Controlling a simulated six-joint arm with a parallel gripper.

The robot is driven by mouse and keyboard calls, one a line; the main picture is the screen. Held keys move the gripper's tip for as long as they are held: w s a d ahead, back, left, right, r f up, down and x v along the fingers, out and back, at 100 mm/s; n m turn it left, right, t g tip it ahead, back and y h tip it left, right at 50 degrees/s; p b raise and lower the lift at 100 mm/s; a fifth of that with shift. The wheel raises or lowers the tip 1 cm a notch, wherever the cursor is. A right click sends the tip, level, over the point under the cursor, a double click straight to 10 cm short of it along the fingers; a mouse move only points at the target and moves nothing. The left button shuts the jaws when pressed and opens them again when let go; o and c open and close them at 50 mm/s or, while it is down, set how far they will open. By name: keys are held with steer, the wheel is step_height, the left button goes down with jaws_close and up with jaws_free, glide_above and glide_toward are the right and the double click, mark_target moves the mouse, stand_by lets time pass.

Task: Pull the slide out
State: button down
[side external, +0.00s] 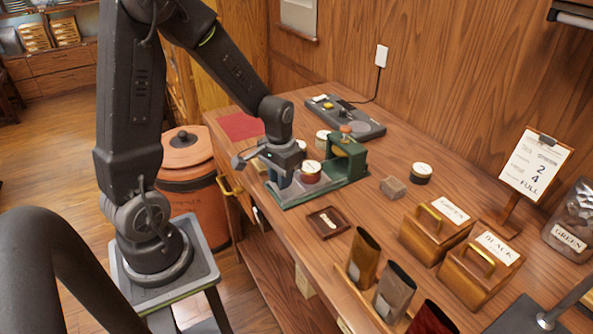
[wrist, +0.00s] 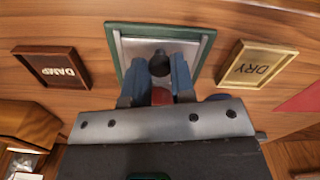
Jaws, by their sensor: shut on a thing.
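The green press (side external: 347,158) stands on the wooden counter, its green-edged base reaching towards my arm. In the wrist view a pale metal slide (wrist: 192,48) lies inside the green frame (wrist: 208,32), with a dark round knob (wrist: 159,64) on it. My gripper (side external: 282,183) is low over the near end of the base. In the wrist view its two blue fingers (wrist: 158,76) are closed on the knob from either side. A red tin with a pale top (side external: 311,170) is at the press beside my gripper.
The dark DAMP tray (wrist: 52,68) and pale DRY tray (wrist: 255,68) flank the press.

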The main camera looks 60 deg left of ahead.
steer(key=shift+s, duration=0.25)
steer(key=c, duration=1)
jaws_free()
steer(key=shift+o, duration=0.2)
steer(key=shift+w, duration=0.1)
step_height(320, 180, up, 14)
steer(key=s+d+r+m+t, duration=0.1)
steer(key=s+d+r+t, duration=0.1)
steer(key=s+d, duration=0.3)
steer(key=s+d+r+m+t, duration=0.2)
steer(key=s+d+t, duration=0.1)
steer(key=s+d, duration=0.2)
steer(key=shift+d+r+t, duration=0.3)
steer(key=shift+d+r, duration=0.05)
steer(key=shift+d, duration=0.85)
